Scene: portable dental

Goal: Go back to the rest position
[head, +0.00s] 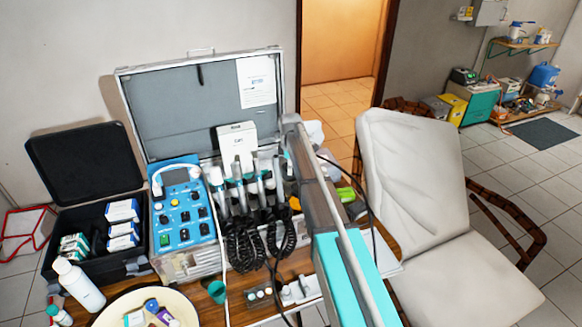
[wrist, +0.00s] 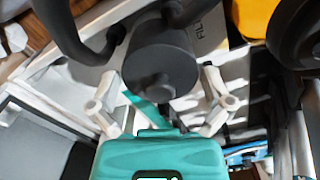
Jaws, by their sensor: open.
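My arm crosses the head view from the bottom right up toward the open metal case; its end cannot be made out clearly there. In the wrist view two pale jointed fingers of my gripper (wrist: 163,103) stand apart, left and right of a teal housing. Nothing is seen clamped between them. A dark cylinder (wrist: 160,62) with black curved parts lies beyond them in the picture; what it is, and whether it touches, I cannot tell.
The metal case (head: 187,107) stands open on a wooden table with a blue control unit (head: 180,205) and corded handpieces. A black case (head: 87,162), a white bottle (head: 78,284) and a plate (head: 106,311) are at left. A white reclining chair (head: 412,170) stands at right.

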